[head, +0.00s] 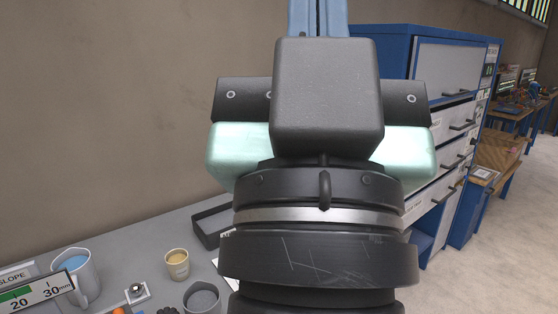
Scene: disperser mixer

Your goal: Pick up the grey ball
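A small shiny grey ball (137,289) sits on a small pale square holder on the grey bench at the lower left. It is the only grey ball I can make out, and nothing touches it from above. My gripper (327,150) fills the middle of the head view, seen from behind as a dark block with pale green sides. It is apart from the ball in the picture, to its right and higher up. Its fingertips are hidden behind its own body, so I cannot see whether it is open or holds anything.
A pitcher with blue contents (83,278), a yellowish cup (177,264) and a grey cup (202,298) stand around the ball. A scale plate (35,295) is at the lower left edge. A black tray (212,224) lies behind; a blue drawer cabinet (449,70) stands right.

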